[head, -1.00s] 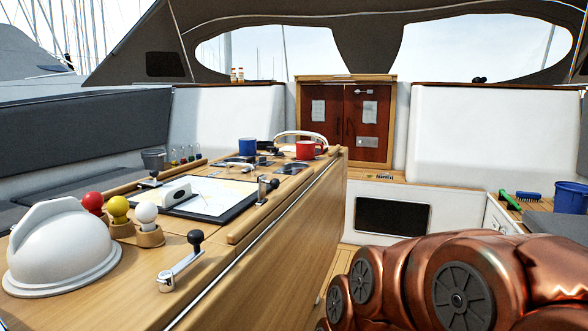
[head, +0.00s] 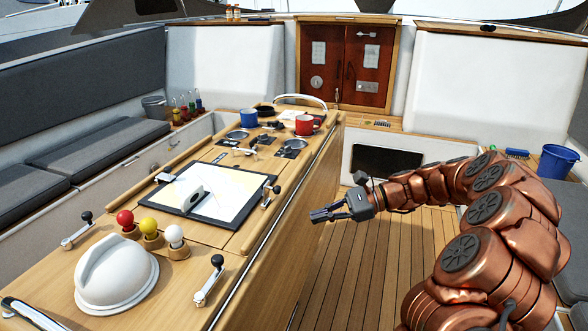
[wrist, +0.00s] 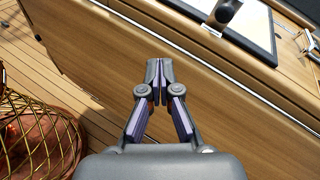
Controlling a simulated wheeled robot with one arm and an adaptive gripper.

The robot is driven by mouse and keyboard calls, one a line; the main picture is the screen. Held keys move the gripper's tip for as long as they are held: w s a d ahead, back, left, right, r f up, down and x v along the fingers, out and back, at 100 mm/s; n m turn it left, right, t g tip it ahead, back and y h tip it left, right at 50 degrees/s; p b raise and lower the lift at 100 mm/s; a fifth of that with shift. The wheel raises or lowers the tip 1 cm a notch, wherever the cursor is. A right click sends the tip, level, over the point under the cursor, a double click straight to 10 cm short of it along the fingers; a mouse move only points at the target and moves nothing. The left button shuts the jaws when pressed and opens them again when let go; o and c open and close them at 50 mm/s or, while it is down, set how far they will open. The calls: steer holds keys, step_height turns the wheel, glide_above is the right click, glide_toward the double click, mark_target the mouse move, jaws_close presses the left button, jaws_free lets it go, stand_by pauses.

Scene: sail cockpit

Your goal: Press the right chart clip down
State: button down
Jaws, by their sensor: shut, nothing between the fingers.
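A framed chart board (head: 228,213) lies on the wooden console in the head view. My gripper (head: 318,215) is right of the console, over the cockpit floor, pointing left and apart from the clip. In the wrist view my gripper (wrist: 158,65) is shut and empty in front of the console's side. A dark knob on a silver base (wrist: 226,12) beside the board's edge shows at the top there; I cannot tell if it is the same clip.
Nearer on the console are a white dome (head: 116,272), red, yellow and white balls, and a black-knobbed lever (head: 210,280). A blue mug (head: 248,117) and a red mug (head: 305,125) stand farther back. The teak floor (head: 345,270) right of the console is clear.

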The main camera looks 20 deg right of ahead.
steer(key=w+d+r+m+t+p, duration=0.2)
steer(key=w+d+m, duration=0.1)
steer(key=d, duration=0.5)
steer(key=shift+m+t, duration=0.3)
steer(key=shift+t, duration=0.1)
steer(key=shift+a+r+p, duration=0.1)
steer(key=shift+a+p, duration=0.05)
steer(key=shift+p, duration=0.15)
steer(key=r+p+x, duration=0.2)
steer(key=p+x, duration=0.1)
steer(key=x, duration=0.9)
steer(key=shift+a+r, duration=0.45)
steer(key=shift+a, duration=0.25)
steer(key=shift+r+p, duration=0.1)
steer(key=shift+p, duration=0.3)
